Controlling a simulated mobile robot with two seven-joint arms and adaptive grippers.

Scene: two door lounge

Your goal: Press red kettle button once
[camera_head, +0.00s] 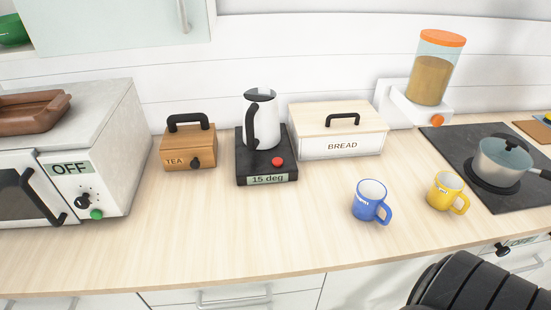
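The kettle (262,122) is white with a black handle and stands upright on a black base (250,168). The red button (277,161) is on the front right of the base's top, uncovered. A small display (267,180) on the base's front reads "15 deg". Neither of my grippers is in view, and nothing touches the kettle or the button.
A tea box (188,148) stands left of the kettle and a bread box (340,132) right of it. A blue mug (370,201) and a yellow mug (445,190) stand further right. The counter (230,225) in front of the kettle is clear.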

